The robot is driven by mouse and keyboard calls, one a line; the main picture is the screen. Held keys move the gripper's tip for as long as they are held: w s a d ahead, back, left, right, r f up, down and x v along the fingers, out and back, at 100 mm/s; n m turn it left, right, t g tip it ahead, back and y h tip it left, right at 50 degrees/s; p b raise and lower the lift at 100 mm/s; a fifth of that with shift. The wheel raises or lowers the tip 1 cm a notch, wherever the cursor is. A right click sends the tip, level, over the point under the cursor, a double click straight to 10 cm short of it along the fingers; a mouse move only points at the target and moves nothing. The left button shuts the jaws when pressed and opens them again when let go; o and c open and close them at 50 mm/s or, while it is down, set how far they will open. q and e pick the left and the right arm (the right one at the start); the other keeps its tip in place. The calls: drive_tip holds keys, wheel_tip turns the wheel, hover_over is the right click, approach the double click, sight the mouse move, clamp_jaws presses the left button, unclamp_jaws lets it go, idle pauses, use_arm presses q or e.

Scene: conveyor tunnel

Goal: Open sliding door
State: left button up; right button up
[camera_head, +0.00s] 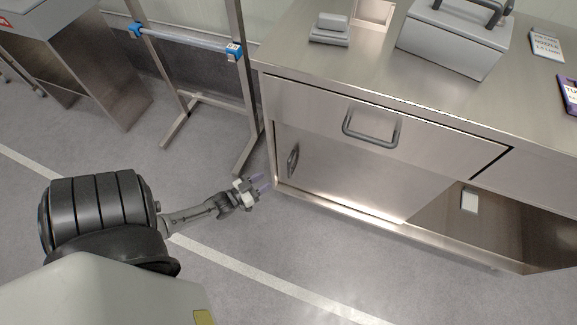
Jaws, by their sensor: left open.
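The sliding door (335,178) is a metal panel in the lower left part of the steel cabinet (420,85). It covers the left part of the lower compartment, and the right part (490,222) stands open. A dark handle (293,160) sits near the door's left edge. My left gripper (262,184) is open and empty, to the left of the handle and a little lower in the picture, apart from it. My right gripper is not in view.
A closed drawer with a bar handle (371,126) lies above the door. A grey case (455,40) and a small grey device (330,29) stand on the top. A metal frame (190,42) stands left of the cabinet. The floor (330,260) in front is clear.

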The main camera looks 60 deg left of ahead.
use_arm(q)
drive_tip(key=b, duration=0.4)
hover_over(289, 176)
drive_tip(key=s, duration=0.1)
drive_tip(key=shift+w+a, duration=0.35)
drive_tip(key=shift+w, duration=0.3)
clamp_jaws()
